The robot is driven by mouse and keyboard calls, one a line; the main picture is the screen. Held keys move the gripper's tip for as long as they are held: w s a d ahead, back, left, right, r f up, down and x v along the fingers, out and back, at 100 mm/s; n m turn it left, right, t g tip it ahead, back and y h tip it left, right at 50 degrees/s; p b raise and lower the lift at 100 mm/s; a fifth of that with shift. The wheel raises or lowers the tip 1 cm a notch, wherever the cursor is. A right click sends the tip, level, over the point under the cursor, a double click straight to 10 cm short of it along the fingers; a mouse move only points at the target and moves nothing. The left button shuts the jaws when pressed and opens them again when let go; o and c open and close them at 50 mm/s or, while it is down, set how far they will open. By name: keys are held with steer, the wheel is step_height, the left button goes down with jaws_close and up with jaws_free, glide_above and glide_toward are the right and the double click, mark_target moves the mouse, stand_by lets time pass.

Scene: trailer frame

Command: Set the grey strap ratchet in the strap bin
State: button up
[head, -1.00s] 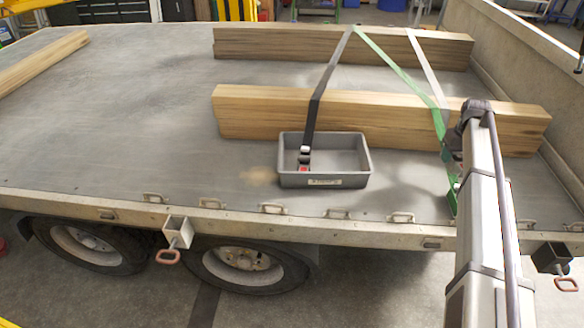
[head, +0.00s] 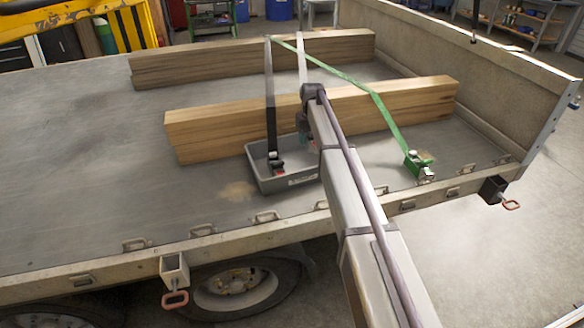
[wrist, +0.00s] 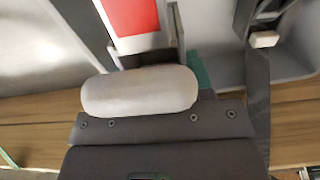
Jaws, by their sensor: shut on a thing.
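The strap bin (head: 276,187) is a shallow grey tray with a label on its front wall, standing on the trailer bed in front of the nearer beam. My gripper (head: 309,141) is at the bin's right end, mostly hidden behind my arm in the head view. In the wrist view it is shut on the grey strap ratchet (wrist: 130,16), whose red part shows at the top. The grey strap (head: 301,55) runs from the far beam towards my gripper. A bin wall (wrist: 212,35) shows beyond the ratchet. I cannot tell whether the ratchet touches the bin.
A black strap (head: 271,115) crosses the nearer beam (head: 210,130), and its ratchet (head: 275,160) lies in the bin's left part. A green strap (head: 385,115) runs to a green ratchet (head: 416,163) on the bed at right. The left bed area is open.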

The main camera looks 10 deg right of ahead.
mark_target(308, 164)
step_height(308, 164, down, 10)
steer(key=b, duration=0.8)
steer(key=shift+a+r, duration=0.15)
steer(key=shift+r, duration=0.35)
steer(key=shift+c, duration=0.5)
steer(key=shift+f, duration=0.25)
steer(key=o, duration=1.2)
steer(key=shift+r, duration=0.1)
step_height(308, 164, up, 13)
steer(key=p, duration=1.2)
steer(key=shift+f+p, duration=0.2)
steer(key=shift+p, duration=0.15)
steer(key=s+a+m, duration=0.1)
steer(key=s+m, duration=0.1)
steer(key=s, duration=4.1)
steer(key=r+p, duration=0.6)
steer(key=shift+w+a+r, duration=0.1)
steer(key=shift+w+r, duration=0.05)
steer(key=shift+w, duration=0.25)
